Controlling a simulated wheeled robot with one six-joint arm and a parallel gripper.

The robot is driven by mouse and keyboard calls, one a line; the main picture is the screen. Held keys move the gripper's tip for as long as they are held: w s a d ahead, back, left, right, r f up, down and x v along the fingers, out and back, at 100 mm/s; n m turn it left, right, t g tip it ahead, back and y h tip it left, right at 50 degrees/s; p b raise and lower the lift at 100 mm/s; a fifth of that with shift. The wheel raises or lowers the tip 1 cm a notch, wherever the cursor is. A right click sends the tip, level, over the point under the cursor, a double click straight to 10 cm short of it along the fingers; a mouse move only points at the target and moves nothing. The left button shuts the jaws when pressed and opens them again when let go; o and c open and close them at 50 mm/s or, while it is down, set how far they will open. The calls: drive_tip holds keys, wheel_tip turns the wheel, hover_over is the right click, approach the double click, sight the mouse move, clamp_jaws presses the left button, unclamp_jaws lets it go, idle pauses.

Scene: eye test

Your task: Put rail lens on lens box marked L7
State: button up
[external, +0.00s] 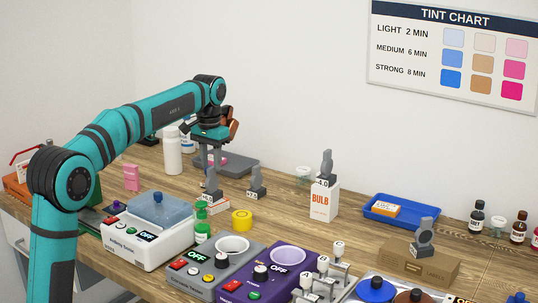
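My gripper (211,168) points down over the back left of the bench, its two grey fingers visibly apart. A grey upright lens piece (211,186) with a small white number label stands right at the fingertips; whether they touch it is too small to tell. A similar lens piece (256,181) stands to its right. Another lens piece (326,166) sits on the white BULB box (322,206). I cannot read an L7 mark on any box, nor tell which piece is the rail lens.
Several devices with bowls and knobs fill the front: a white one (140,246), a grey one (205,283) and a purple one (240,290). A blue tray (412,221) and dark bottles (477,217) are at the back right. A yellow roll (242,220) lies near the middle.

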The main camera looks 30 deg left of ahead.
wheel_tip(320, 180, up, 8)
drive_tip(key=shift+f, duration=0.2)
drive_tip(key=s+d+r+t, duration=0.2)
drive_tip(key=s+t, duration=0.1)
drive_tip(key=s, duration=0.4)
drive_tip(key=s+d+r+t, duration=0.2)
drive_tip(key=s+t, duration=0.1)
drive_tip(key=s, duration=0.4)
drive_tip(key=s+d+r+t, duration=0.2)
drive_tip(key=s+r+t, duration=0.1)
drive_tip(key=s, duration=0.4)
drive_tip(key=s+d+f+t, duration=0.1)
drive_tip(key=s+f+t, duration=0.2)
drive_tip(key=s, duration=0.8)
drive_tip(key=s+d+f+t, duration=0.2)
drive_tip(key=s+t, duration=0.3)
drive_tip(key=s, duration=0.6)
drive_tip(key=shift+s+f, duration=0.4)
drive_tip(key=shift+f, duration=0.25)
